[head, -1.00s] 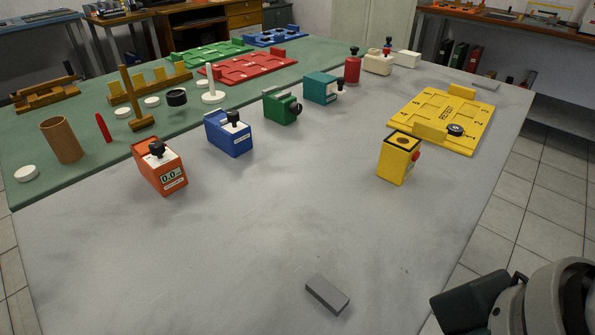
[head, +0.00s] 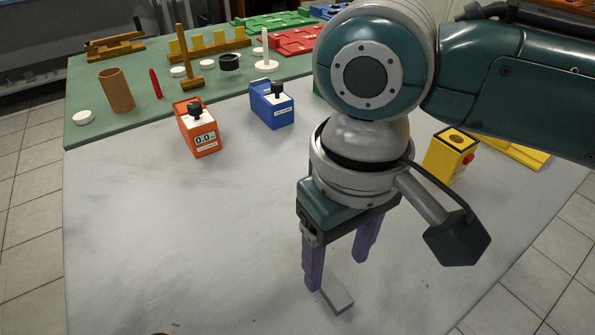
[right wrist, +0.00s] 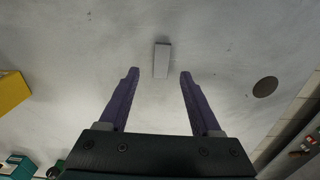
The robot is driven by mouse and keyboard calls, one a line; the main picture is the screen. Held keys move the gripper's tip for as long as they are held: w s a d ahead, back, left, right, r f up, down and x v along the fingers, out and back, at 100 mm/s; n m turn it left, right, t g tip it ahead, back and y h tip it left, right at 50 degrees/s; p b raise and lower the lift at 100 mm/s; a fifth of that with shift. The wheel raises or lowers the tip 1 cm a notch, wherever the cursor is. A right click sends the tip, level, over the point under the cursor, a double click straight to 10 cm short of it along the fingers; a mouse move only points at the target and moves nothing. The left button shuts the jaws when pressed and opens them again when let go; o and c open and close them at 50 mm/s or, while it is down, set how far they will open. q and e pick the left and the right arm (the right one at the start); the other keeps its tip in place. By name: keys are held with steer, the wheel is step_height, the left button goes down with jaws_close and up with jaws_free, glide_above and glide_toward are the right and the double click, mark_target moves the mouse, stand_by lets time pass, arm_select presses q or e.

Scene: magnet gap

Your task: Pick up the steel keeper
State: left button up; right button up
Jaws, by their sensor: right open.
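The steel keeper (head: 337,293) is a small plain grey bar lying flat on the grey table top. It also shows in the right wrist view (right wrist: 162,60), upright in the picture, centred between the purple fingertips and a little beyond them. My right gripper (head: 338,270) points down over the table, with its two purple fingers spread and nothing between them. The fingers also show in the right wrist view (right wrist: 160,74). Contact with the keeper does not show. My left gripper is not in view.
An orange box (head: 197,128) with a display and a blue box (head: 271,104) stand farther back. A yellow box (head: 449,155) stands right of my arm. A green mat (head: 85,133) holds several parts. Table around the keeper is clear. A dark oval (right wrist: 265,87) shows beside it.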

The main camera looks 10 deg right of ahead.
mark_target(332, 287)
step_height(332, 287, down, 5)
steer(key=shift+s+a+r+b, duration=0.1)
steer(key=shift+b, duration=0.7)
steer(key=shift+c, duration=0.2)
jaws_close()
